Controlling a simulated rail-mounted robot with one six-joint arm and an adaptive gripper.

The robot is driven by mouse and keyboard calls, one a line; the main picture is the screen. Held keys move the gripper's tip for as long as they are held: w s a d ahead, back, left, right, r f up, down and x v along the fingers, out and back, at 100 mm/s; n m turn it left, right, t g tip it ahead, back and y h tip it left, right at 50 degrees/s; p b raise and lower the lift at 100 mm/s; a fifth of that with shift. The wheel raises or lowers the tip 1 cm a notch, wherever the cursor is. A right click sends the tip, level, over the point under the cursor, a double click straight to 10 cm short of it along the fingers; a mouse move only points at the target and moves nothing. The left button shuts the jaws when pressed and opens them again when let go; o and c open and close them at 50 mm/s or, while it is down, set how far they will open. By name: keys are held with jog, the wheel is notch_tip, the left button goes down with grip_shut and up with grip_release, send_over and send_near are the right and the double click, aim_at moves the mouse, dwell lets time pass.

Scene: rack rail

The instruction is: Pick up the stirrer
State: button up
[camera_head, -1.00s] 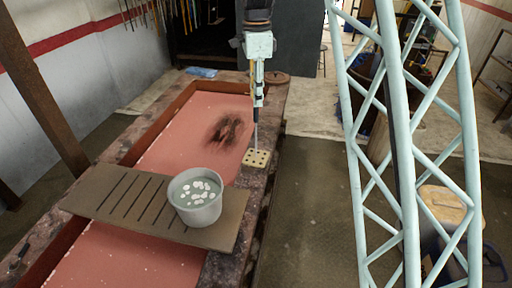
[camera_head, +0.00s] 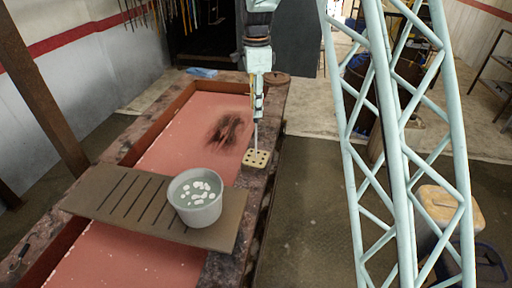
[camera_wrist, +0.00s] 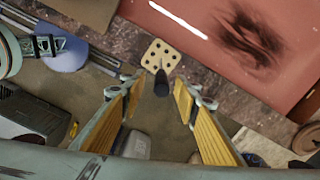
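The stirrer (camera_head: 256,136) stands upright in a pale block with holes (camera_head: 256,158), its thin rod below my gripper (camera_head: 258,108). In the wrist view the stirrer's dark handle (camera_wrist: 161,85) points up toward the camera, between the fingers of my gripper (camera_wrist: 159,84). The fingers are open, with a gap on both sides of the handle. I cannot tell how far down the handle the fingertips reach. The block also shows in the wrist view (camera_wrist: 159,55), beyond the fingertips.
A grey pot (camera_head: 195,206) with liquid and pale round pieces stands on a slotted brown board (camera_head: 120,203) across a red-floored trough (camera_head: 185,135). The block sits on the trough's stone right rim. A pale lattice truss (camera_head: 400,150) stands to the right.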

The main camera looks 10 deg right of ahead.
aim_at(256, 119)
jog(key=shift+w+f, duration=0.1)
jog(key=shift+f, duration=1.8)
jog(key=shift+c, duration=0.2)
grip_shut()
jog(key=shift+r, duration=0.1)
